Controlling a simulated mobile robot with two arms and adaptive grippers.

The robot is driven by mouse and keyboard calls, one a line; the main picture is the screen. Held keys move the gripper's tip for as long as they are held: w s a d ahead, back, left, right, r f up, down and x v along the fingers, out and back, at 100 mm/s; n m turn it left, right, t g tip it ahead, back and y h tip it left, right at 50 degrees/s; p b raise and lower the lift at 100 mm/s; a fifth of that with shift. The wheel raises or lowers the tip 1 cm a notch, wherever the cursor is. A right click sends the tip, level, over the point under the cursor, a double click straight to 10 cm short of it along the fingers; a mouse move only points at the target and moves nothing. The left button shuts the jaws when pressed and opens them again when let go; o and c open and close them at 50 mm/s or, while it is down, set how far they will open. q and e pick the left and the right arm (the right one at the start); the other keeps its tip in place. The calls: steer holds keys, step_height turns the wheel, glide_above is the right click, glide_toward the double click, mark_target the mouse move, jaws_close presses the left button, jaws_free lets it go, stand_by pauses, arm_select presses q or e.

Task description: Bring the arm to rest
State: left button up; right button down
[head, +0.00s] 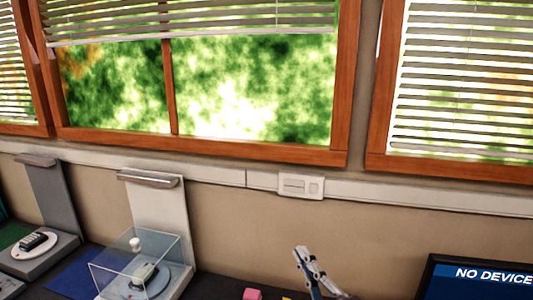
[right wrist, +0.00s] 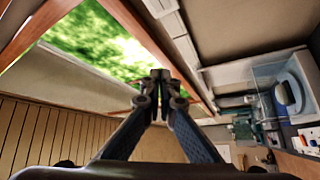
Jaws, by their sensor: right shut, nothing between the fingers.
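My right gripper (head: 303,254) shows at the bottom of the head view, right of centre, pointing up in front of the beige wall. In the right wrist view its two fingers (right wrist: 160,78) meet at the tips, shut with nothing between them. Most of the right arm is below the head view's edge. My left gripper is in neither view.
A clear display case (head: 137,265) with a small device stands on the dark counter at left. Another device (head: 38,241) sits on a white disc further left. A screen (head: 478,282) stands at lower right. A pink block (head: 252,294) lies near the gripper.

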steer(key=s+d+f+m+g+h, duration=0.1)
steer(key=d+f+m+h, duration=0.6)
steer(key=d+m+h, duration=0.1)
steer(key=s+d+f+m+g+h, duration=0.1)
steer(key=s+d+f+m+g, duration=0.3)
steer(key=f, duration=0.3)
steer(key=s+d+f+m+g+h, duration=0.2)
steer(key=s+d+f+g, duration=0.1)
steer(key=s+f, duration=0.25)
steer(key=s+a+f+m+g+y, duration=0.1)
steer(key=s+f+g, duration=0.35)
steer(key=s, duration=0.55)
steer(key=s+a+f+m+g+y, duration=0.15)
steer(key=s+f+g, duration=0.35)
steer(key=s, duration=0.5)
step_height(320, 180, down, 30)
steer(key=s+f+b, duration=0.1)
steer(key=s+b, duration=0.1)
steer(key=b, duration=0.1)
steer(key=s+d+f+n+g+b, duration=0.1)
steer(key=s+d+f+b, duration=0.1)
steer(key=s+f, duration=1.4)
steer(key=shift+s+d+f, duration=0.3)
steer(key=shift+d+f, duration=0.15)
steer(key=shift+f, duration=0.4)
